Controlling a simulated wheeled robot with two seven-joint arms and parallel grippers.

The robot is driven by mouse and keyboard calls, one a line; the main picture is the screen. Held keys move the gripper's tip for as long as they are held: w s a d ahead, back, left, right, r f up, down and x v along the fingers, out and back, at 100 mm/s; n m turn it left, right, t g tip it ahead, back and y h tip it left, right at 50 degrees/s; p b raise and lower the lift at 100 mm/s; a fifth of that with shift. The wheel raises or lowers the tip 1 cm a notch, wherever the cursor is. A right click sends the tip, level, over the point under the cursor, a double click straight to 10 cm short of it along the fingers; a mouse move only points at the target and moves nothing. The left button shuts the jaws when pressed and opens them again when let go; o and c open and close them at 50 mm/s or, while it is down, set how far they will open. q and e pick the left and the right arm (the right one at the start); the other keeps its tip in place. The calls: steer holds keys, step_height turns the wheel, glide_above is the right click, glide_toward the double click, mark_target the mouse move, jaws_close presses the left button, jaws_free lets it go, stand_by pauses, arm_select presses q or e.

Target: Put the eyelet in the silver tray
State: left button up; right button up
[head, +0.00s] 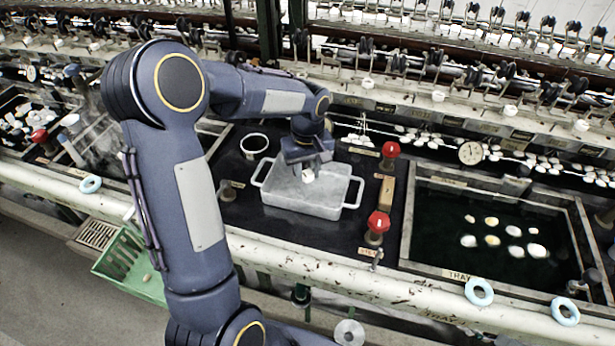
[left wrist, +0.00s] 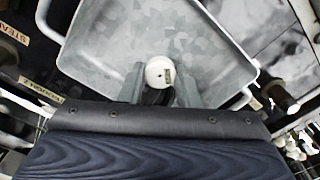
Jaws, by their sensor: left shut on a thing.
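The silver tray (head: 336,211) is a grey metal pan with white loop handles, standing on the dark panel between the basins. It also fills much of the left wrist view (left wrist: 215,50). My left gripper (head: 307,170) points down over the tray and is shut on a small white round piece with a dark mark, which I take to be the eyelet (head: 308,176). In the left wrist view the eyelet (left wrist: 159,71) sits between the two fingertips, with the tray floor behind it. I cannot tell whether it touches the floor. My right gripper is not in view.
Red knobs (head: 379,222) and a wooden block (head: 386,191) stand right of the tray. A white-rimmed cup (head: 254,145) is behind its left side. A dark water basin (head: 470,260) with cocoons lies right. Light-blue rings (head: 479,292) are on the front rail.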

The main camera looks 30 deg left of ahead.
mark_target(307, 174)
arm_select(q)
steer(key=shift+f, duration=1.55)
steer(key=shift+f, duration=0.1)
steer(key=shift+f, duration=0.2)
steer(key=o, duration=1)
steer(key=shift+r, duration=0.15)
steer(key=shift+o, duration=0.2)
